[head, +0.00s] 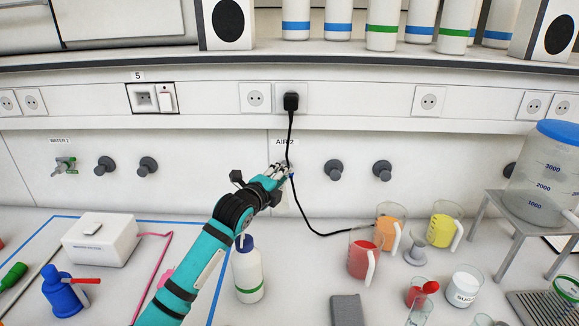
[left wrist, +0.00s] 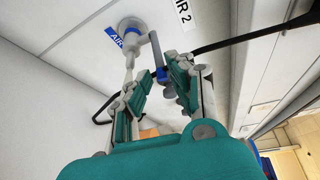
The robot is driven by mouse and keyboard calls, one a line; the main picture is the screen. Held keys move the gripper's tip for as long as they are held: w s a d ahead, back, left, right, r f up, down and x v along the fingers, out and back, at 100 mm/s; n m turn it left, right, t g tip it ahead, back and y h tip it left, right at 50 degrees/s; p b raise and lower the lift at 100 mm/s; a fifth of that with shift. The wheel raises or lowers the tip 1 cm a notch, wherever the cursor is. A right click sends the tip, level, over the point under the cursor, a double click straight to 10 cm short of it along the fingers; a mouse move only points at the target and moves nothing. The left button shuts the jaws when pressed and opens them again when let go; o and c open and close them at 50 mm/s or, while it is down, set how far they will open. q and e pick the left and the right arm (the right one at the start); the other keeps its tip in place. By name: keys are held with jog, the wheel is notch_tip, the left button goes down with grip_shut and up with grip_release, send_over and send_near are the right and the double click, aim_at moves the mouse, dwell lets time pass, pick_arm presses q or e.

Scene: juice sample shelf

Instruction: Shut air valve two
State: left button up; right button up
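The air valve two (left wrist: 132,27) is on the white wall panel in the left wrist view, with a pale round base, a thin spout and a blue handle (left wrist: 163,77). Its AIR 2 label (head: 285,142) is on the wall above it in the head view. My left gripper (head: 284,171) is at the valve and hides most of it there. In the left wrist view its fingers (left wrist: 158,88) are apart, with the blue handle between them, nearer the right finger. I cannot tell whether they touch. My right gripper is not in view.
A black cable (head: 303,215) hangs from a plug (head: 291,101) close beside my left gripper. A white bottle (head: 247,272) stands by my left forearm. Measuring jugs with red (head: 362,262), orange (head: 390,232) and yellow (head: 444,230) contents stand to the right.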

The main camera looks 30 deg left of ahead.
pick_arm(q)
jog(key=w, duration=0.5)
jog(key=shift+a+f+p, duration=0.35)
jog(key=shift+s, duration=0.1)
grip_shut()
jog(key=shift+f, duration=0.1)
